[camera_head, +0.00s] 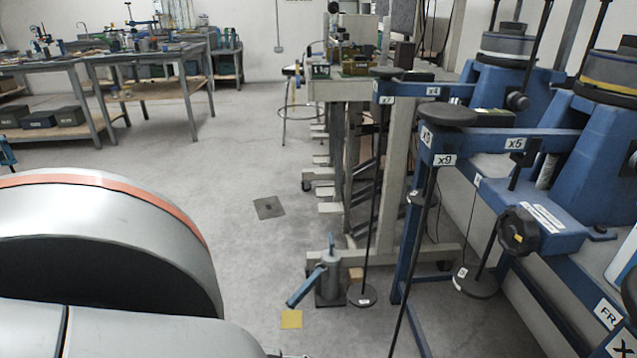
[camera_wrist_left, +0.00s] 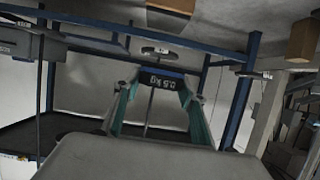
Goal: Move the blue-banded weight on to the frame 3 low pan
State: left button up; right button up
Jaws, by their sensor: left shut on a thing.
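In the left wrist view, my left gripper (camera_wrist_left: 162,92) has teal-lined fingers shut on the dark blue-banded weight (camera_wrist_left: 160,78), marked "0.5 kg"; the lettering appears upside down. A grey disc pan (camera_wrist_left: 163,53) with a white label on a thin rod shows just beyond the weight; I cannot tell whether they touch. In the head view, two low pans hang on rods near the floor: one dark pan (camera_head: 361,295) at the centre and one (camera_head: 475,283) to its right. Their frame numbers are not readable.
Blue lever frames with x9 (camera_head: 444,160) and x5 labels fill the right side. A black knob (camera_head: 518,231) sticks out there.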

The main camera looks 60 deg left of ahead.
pick_arm(q)
jog(key=shift+s+a, duration=0.35)
jog(key=shift+s, duration=0.55)
jog(key=shift+s+a, duration=0.4)
jog(key=shift+s, duration=0.45)
jog(key=shift+s+a, duration=0.35)
jog(key=shift+s, duration=0.55)
pick_arm(e)
jog(key=shift+s+f, duration=0.2)
jog(key=shift+f, duration=0.25)
pick_arm(q)
jog(key=shift+r, duration=0.15)
pick_arm(e)
jog(key=shift+r, duration=0.1)
pick_arm(q)
notch_tip(320, 180, up, 3)
jog(key=shift+f+p, duration=0.1)
jog(key=shift+p, duration=1.05)
pick_arm(e)
jog(key=shift+t, duration=0.5)
jog(key=r, duration=0.1)
jog(key=w+r, duration=0.1)
jog(key=r, duration=0.1)
jog(key=w+r, duration=0.1)
jog(key=r, duration=0.1)
jog(key=shift+w+r, duration=0.1)
jog(key=shift+r, duration=0.15)
